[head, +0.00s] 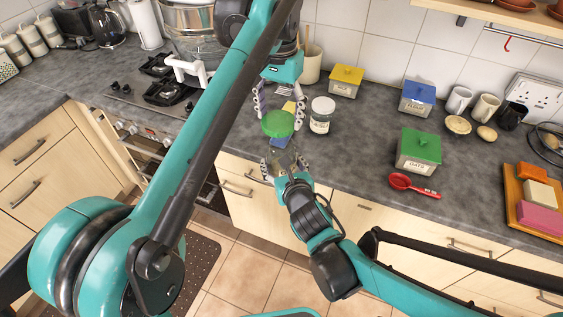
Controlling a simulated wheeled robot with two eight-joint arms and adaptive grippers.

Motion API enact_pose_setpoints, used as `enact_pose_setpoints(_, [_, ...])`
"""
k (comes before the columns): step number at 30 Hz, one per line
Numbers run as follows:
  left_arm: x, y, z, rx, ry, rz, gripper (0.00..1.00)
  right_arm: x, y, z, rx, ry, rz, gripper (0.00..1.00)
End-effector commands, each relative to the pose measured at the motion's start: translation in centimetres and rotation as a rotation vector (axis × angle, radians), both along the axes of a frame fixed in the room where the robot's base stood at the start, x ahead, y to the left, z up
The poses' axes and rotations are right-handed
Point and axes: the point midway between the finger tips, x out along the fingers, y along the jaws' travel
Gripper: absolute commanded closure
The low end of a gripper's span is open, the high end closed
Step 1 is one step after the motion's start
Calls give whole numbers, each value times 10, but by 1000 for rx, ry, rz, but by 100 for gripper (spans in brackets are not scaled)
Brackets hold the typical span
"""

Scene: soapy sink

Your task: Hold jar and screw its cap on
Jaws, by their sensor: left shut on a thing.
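A green round cap (278,124) is between the fingertips of my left gripper (279,112), which points down and is shut on it. Below the cap in the head view, a clear glass jar (284,158) shows faintly, its outline hard to read. My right gripper (284,166) comes from the front, with a finger on each side of the jar. I cannot tell whether its fingers touch the glass, or whether the cap touches the jar's rim.
Behind and right are a yellow-lidded box (345,82), a blue-lidded box (416,99) and a green-lidded box (418,151). A red scoop (412,184) lies near the counter's front edge. A stove (165,92) is left.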

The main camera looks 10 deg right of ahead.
Motion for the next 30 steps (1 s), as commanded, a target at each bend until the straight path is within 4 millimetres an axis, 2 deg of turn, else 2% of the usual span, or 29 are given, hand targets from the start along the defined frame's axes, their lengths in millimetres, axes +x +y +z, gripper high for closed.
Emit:
enact_pose_setpoints(4, [-6,-6,5,-1,-1,-23,44,0,0,0,0,-1,0,86])
enact_pose_setpoints(14, [-6,-6,4,-1,-1,-23,44,0,0,0,0,-1,0,86])
enact_pose_setpoints(30, [-6,-6,-34,0,0,-23,44,0,0,0,0,-1,0,86])
